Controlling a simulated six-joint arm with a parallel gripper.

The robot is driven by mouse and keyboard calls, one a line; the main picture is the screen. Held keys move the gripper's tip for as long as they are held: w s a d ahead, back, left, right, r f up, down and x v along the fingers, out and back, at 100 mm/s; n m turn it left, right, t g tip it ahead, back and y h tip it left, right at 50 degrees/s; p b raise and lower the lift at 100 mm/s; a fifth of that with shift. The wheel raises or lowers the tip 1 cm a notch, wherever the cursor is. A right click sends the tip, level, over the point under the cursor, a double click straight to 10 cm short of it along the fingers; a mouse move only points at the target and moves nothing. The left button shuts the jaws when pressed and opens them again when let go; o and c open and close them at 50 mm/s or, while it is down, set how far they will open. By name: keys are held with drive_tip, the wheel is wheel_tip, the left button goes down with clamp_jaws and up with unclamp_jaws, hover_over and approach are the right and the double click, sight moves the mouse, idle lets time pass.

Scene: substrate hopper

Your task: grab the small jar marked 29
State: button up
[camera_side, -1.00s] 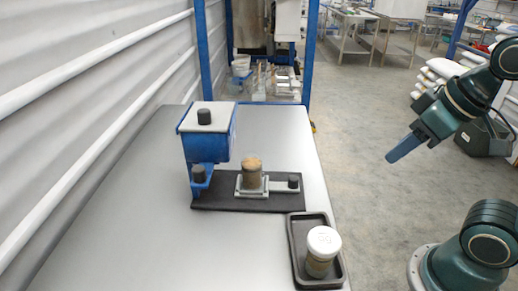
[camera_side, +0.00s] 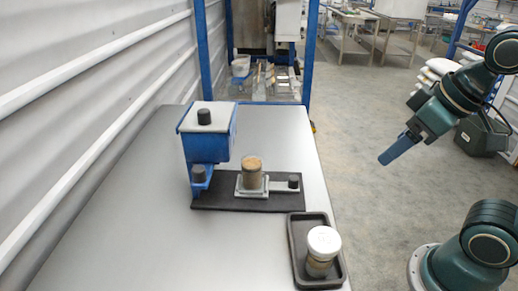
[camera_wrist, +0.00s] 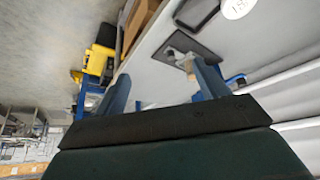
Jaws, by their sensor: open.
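A small jar with a white lid (camera_side: 324,241) stands upright in a black tray (camera_side: 293,252) at the table's near right corner. Its lid also shows at the top edge of the wrist view (camera_wrist: 237,7), with a dark mark too small to read surely. A second, open-topped jar with brown contents (camera_side: 251,172) stands on a small holder on the black base plate. No number can be read on it. My gripper (camera_side: 385,159) is open and empty, in the air right of the table, apart from both jars. Its two fingers also show in the wrist view (camera_wrist: 160,72).
A blue hopper with a grey lid (camera_side: 209,140) stands at the left of the black base plate (camera_side: 233,204). The table's left and front parts are clear. A corrugated wall with rails lies left; open floor lies right.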

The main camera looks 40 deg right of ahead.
drive_tip(key=w+a+r+n+g+y, duration=0.15)
drive_tip(key=w+n, duration=0.25)
drive_tip(key=w, duration=0.4)
drive_tip(key=w+a+r+n+g+y, duration=0.1)
drive_tip(key=w+a+n, duration=0.2)
drive_tip(key=w+n, duration=0.3)
drive_tip(key=n+g+y, duration=0.2)
drive_tip(key=n+g, duration=0.1)
drive_tip(key=n, duration=0.5)
approach(252, 173)
drive_tip(key=d, duration=0.1)
drive_tip(key=w+d+r, duration=0.1)
drive_tip(key=d+r, duration=0.1)
drive_tip(key=shift+w+d+r, duration=0.1)
drive_tip(key=shift+w, duration=0.25)
drive_tip(key=x, duration=0.8)
drive_tip(key=shift+f, duration=0.3)
